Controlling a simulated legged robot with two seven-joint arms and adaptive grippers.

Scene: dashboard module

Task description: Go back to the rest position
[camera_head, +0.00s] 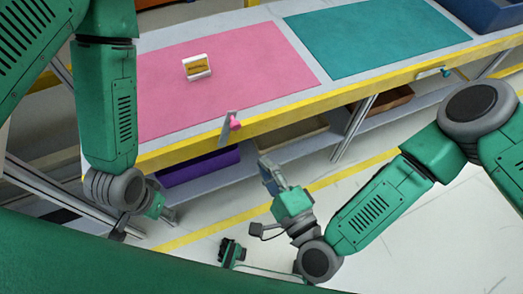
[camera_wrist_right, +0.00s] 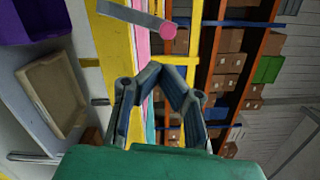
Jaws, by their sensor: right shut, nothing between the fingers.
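My right gripper (camera_head: 269,172) hangs in front of the table's front edge, below the tabletop level in the picture. Its fingers also show in the right wrist view (camera_wrist_right: 170,75), closed together with nothing between them. My left gripper (camera_head: 168,214) is low at the left, in front of the table's near left corner. Its fingers are small and partly hidden, so its opening is unclear.
A grey lever with a pink knob (camera_head: 235,124) is at the table's yellow front edge (camera_head: 290,109); a blue-knobbed lever (camera_head: 445,72) is farther right. A teal mat (camera_head: 375,38) lies beside the pink one. Purple (camera_head: 200,166) and beige (camera_head: 292,133) bins sit on the lower shelf.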

